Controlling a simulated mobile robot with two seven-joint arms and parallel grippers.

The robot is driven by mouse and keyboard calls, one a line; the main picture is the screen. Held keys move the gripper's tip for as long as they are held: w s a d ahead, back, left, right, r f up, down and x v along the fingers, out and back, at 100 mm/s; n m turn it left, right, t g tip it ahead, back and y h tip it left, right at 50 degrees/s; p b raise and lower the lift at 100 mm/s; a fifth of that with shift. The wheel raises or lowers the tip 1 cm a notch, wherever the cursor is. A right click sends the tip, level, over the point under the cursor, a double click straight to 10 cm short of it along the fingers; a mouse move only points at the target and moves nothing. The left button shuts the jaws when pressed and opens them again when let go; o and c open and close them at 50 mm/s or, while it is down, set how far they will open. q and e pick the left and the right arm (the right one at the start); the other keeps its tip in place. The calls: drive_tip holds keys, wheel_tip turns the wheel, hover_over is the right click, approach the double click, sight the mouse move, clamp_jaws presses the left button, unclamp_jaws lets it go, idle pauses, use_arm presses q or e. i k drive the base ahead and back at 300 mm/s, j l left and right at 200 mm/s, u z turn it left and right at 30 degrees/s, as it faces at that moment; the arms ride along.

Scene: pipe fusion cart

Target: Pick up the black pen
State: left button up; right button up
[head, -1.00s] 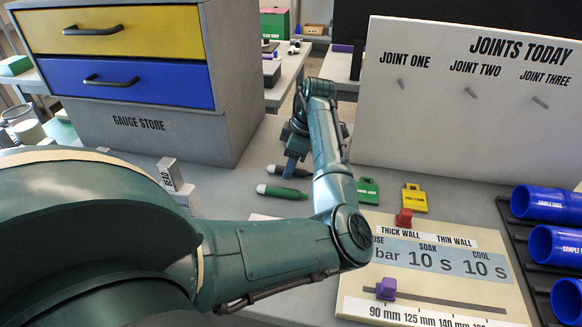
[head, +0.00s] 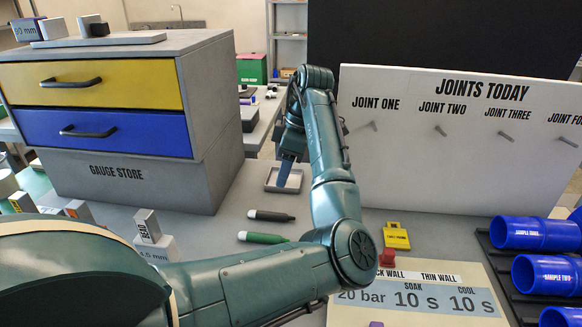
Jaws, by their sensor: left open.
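The black pen (head: 271,215) lies flat on the grey table, left of my left arm, with a pale end to the left. The green pen (head: 263,238) lies nearer me, roughly parallel to it. My left gripper (head: 284,176) is open, its blue fingers pointing down over a small grey tray (head: 270,187) beyond the black pen. The gripper is apart from the pen and holds nothing I can see. The finger gap is hard to make out from this angle. My right gripper is out of view.
The gauge store cabinet (head: 120,180) stands at left and the white joints board (head: 450,165) at right. A yellow tag (head: 396,236), a settings panel (head: 470,275) and blue pipe samples (head: 530,233) are at right. Small gauge blocks (head: 147,225) stand at left.

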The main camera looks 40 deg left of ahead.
sight(255, 215)
drive_tip(key=k+l, duration=1.2)
drive_tip(key=l, duration=0.15)
